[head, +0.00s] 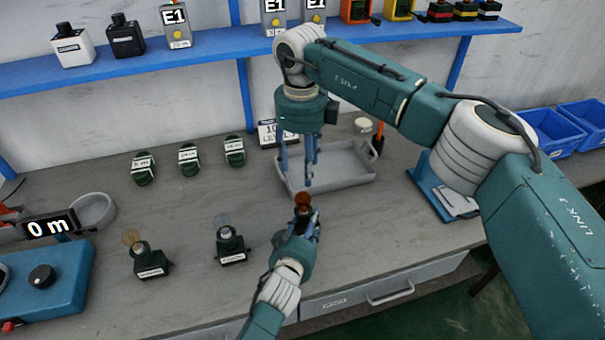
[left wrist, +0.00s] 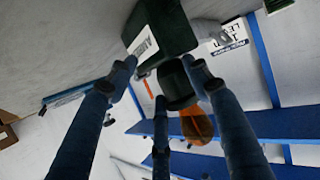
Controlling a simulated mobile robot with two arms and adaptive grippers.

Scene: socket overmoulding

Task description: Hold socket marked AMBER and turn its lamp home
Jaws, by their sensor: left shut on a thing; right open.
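My left gripper (head: 301,226) is shut on a dark green socket at the front middle of the bench, and the fingers hide most of the socket in the head view. In the left wrist view, the socket (left wrist: 172,30) has a white label (left wrist: 145,46), too tilted to read surely. Its amber lamp (head: 303,200) points up from the socket; it also shows in the left wrist view (left wrist: 197,127). My right gripper (head: 301,170) is open and empty, pointing down above the lamp, apart from it as far as I can tell.
Two more sockets with lamps stand to the left, one amber-tinted (head: 149,261) and one clear (head: 231,245). Several dark green pieces (head: 189,159) lie behind. A grey tray (head: 345,186) is behind the grippers. A blue unit (head: 45,283) fills the left corner. A blue shelf (head: 150,62) runs above.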

